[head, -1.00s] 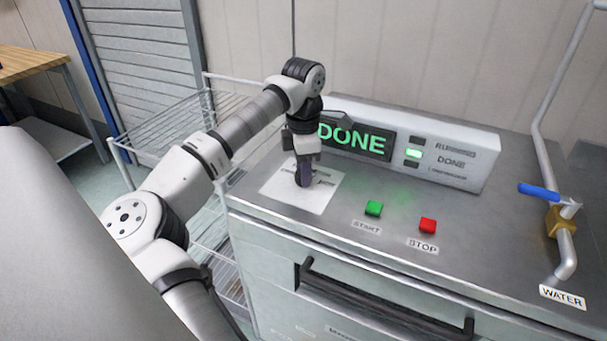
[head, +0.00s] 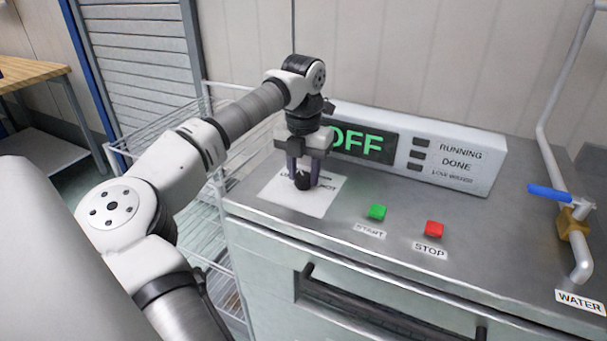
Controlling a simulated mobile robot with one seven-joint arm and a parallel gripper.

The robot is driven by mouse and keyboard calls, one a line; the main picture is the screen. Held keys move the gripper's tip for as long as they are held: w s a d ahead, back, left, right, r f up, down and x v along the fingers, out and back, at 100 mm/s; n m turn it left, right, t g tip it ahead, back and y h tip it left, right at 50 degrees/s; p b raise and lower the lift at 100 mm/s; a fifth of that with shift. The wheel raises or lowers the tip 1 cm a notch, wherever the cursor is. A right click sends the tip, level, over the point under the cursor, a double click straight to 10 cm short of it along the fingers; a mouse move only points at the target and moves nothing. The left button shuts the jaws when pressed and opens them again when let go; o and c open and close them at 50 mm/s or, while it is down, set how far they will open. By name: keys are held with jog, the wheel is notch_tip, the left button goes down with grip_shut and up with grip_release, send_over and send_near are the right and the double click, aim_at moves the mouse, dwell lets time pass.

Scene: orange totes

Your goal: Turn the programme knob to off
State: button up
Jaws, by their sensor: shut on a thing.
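The programme knob (head: 303,182) is small and black. It stands on a white label plate (head: 326,197) on the machine's steel top. My gripper (head: 302,178) points straight down and is shut on the knob, one finger on each side. The fingers and wrist hide part of the knob and some of the plate's lettering, so the pointer cannot be read. The display (head: 362,143) behind my gripper reads OFF in green, its left end partly covered by my wrist. The three indicator lamps (head: 418,154) beside it are dark.
A green START button (head: 377,212) and a red STOP button (head: 434,229) stand right of the plate. A blue-handled water valve (head: 562,200) is at the far right. A black door handle (head: 385,305) is in front. A wire rack (head: 188,185) stands left.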

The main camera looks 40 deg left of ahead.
aim_at(303, 176)
jog(key=shift+n+b, duration=0.5)
jog(key=shift+n, duration=1.4)
jog(key=o, duration=1)
jog(key=shift+r, duration=0.1)
notch_tip(303, 176, up, 14)
jog(key=p, duration=1)
jog(key=shift+s+f, duration=0.1)
jog(key=shift+f, duration=0.15)
